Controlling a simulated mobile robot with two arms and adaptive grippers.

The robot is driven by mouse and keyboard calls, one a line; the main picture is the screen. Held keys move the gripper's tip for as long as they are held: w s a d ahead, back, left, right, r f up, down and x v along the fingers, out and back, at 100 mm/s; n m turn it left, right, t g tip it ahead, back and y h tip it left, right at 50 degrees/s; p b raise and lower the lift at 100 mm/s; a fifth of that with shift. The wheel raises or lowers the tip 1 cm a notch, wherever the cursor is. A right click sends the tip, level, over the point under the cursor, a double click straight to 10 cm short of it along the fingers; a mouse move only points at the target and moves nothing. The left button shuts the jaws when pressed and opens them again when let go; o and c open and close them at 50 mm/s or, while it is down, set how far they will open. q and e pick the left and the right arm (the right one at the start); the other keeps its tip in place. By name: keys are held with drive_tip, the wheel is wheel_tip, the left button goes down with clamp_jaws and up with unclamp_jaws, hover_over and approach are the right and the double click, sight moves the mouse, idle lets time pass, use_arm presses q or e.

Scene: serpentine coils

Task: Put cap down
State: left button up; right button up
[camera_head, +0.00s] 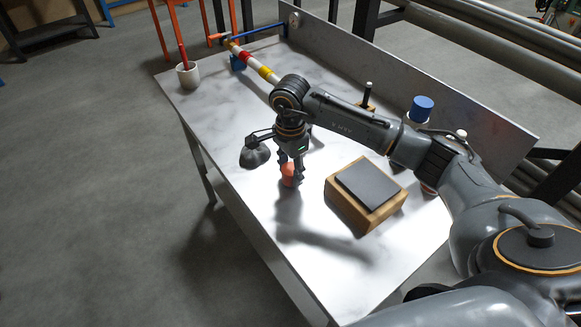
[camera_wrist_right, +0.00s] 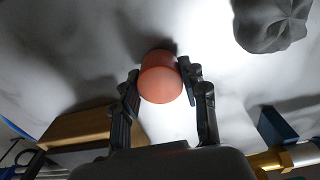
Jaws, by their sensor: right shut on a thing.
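The cap, a small rounded orange-red piece (camera_head: 289,173), is between the fingers of my right gripper (camera_head: 291,170), low over the white marbled table (camera_head: 240,112). The right wrist view shows the cap (camera_wrist_right: 161,80) between the two dark fingertips (camera_wrist_right: 160,77), one on each side. The gripper points down and is shut on the cap. I cannot tell whether the cap's underside touches the table. My left gripper is not in view.
A dark grey crumpled lump (camera_head: 255,157) lies left of the gripper. A wooden block with a dark top (camera_head: 366,196) stands to the right. A blue-topped white container (camera_head: 421,110) stands behind my arm, and a white cup (camera_head: 188,76) at the far left. The near table is clear.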

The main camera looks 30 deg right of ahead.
drive_tip(key=shift+f, duration=0.35)
drive_tip(key=shift+f, duration=0.15)
drive_tip(key=o, duration=0.8)
drive_tip(key=shift+c, duration=0.2)
